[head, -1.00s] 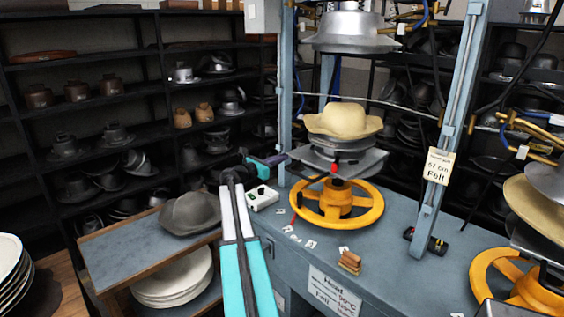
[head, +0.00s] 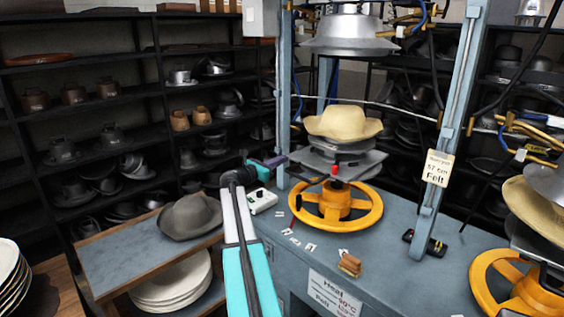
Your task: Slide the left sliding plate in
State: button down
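The left sliding plate (head: 368,163) is a flat grey metal plate on the press, under a cream felt hat (head: 343,121). A small red knob (head: 334,170) stands at its front edge. My arm reaches up from the bottom middle, and my gripper (head: 283,160) is at its far end, at the plate's left edge. Its fingers are small and dark here, so I cannot tell whether they are open or whether they touch the plate. A yellow handwheel (head: 362,212) sits below the plate.
A blue-grey press post (head: 440,150) stands right of the plate, and the upper metal mould (head: 349,35) hangs above the hat. A white control box (head: 262,201) lies near my arm. A grey hat (head: 189,216) rests on the side table. A second press wheel (head: 480,270) is at right.

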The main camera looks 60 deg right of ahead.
jog(key=b+v, duration=0.2)
jog(key=v, duration=1.2)
jog(key=shift+b, duration=0.35)
